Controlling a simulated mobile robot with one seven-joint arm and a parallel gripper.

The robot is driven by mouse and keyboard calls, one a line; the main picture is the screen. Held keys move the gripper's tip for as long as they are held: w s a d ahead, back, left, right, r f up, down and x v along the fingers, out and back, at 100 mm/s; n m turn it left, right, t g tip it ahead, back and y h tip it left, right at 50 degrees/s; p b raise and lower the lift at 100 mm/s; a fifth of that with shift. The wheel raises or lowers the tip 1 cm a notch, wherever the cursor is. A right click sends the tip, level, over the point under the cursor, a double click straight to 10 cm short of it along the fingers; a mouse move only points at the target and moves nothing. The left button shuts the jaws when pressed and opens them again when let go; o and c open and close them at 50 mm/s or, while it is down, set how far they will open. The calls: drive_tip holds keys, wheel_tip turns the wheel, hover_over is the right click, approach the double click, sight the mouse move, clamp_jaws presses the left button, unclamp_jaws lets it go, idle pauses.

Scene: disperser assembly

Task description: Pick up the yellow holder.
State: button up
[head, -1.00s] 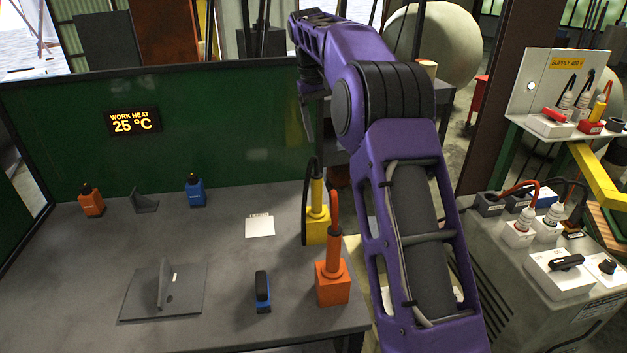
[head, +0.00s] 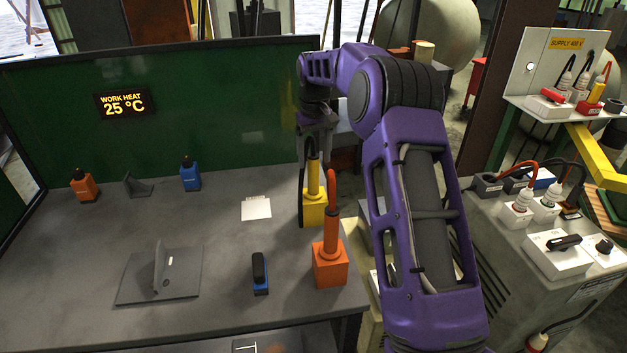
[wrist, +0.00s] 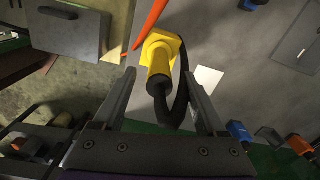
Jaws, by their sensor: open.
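The yellow holder (head: 314,208) stands upright at the right end of the grey bench. It has a square base, a yellow handle and a black cable looping from its top. In the wrist view the yellow holder (wrist: 160,55) shows from above, its handle between my two fingers in the picture. My gripper (head: 316,140) is over the holder's top, pointing down, with the black cable end close to the jaws. In the wrist view my gripper (wrist: 160,76) is open and empty, a finger on each side of the handle. Contact cannot be told.
An orange holder (head: 330,264) with an orange cable stands just in front of the yellow one. A white card (head: 256,208) lies to its left. A blue-and-black item (head: 260,272) and a grey bracket (head: 160,275) are nearer the front. A green panel (head: 220,130) closes the back.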

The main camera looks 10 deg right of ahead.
sight(313, 169)
drive_tip(key=f, duration=0.5)
drive_tip(key=shift+w+f, duration=0.1)
drive_tip(key=shift+w, duration=0.2)
clamp_jaws()
